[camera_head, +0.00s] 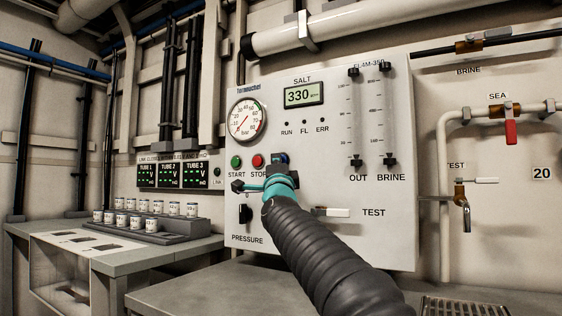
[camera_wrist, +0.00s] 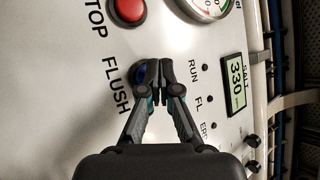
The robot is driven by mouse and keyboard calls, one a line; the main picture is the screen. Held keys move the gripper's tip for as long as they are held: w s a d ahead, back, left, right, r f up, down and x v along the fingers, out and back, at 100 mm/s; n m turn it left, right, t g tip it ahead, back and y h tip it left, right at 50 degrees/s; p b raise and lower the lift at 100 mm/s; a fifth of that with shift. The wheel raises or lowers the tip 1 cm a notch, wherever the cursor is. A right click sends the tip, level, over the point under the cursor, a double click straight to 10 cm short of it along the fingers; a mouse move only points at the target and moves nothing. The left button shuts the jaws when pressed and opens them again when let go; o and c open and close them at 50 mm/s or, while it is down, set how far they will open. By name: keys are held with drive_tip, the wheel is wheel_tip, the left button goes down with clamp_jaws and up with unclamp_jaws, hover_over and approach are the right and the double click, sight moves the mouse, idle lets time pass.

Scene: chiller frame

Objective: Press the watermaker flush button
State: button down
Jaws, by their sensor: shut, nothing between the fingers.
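The flush button is a blue button beside the word FLUSH in the wrist view (camera_wrist: 141,76), partly hidden by a fingertip. In the head view the blue button (camera_head: 279,157) shows just above my gripper (camera_head: 284,166), to the right of the red STOP button; its label is hidden there. In the wrist view my gripper (camera_wrist: 153,72) is shut and empty, its dark fingertips over or right beside the button. I cannot tell whether they touch it.
The green START button (camera_head: 236,162) and red STOP button (camera_head: 258,161) sit close to the left. A pressure gauge (camera_head: 248,121) and a SALT display (camera_head: 304,94) reading 330 are above. A white TEST lever (camera_head: 336,212) is below right. A grey counter (camera_head: 200,296) lies under the panel.

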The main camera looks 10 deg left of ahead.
drive_tip(key=shift+w+d, duration=0.15)
drive_tip(key=shift+w, duration=0.3)
idle(0.8)
drive_tip(key=shift+s, duration=0.1)
idle(0.3)
drive_tip(key=shift+s+a, duration=0.25)
drive_tip(key=shift+s, duration=0.45)
drive_tip(key=s, duration=0.1)
drive_tip(key=s+a, duration=0.1)
drive_tip(key=s, duration=0.1)
drive_tip(key=s+b, duration=0.1)
drive_tip(key=shift+s+a, duration=0.35)
drive_tip(key=shift+s, duration=0.05)
idle(0.7)
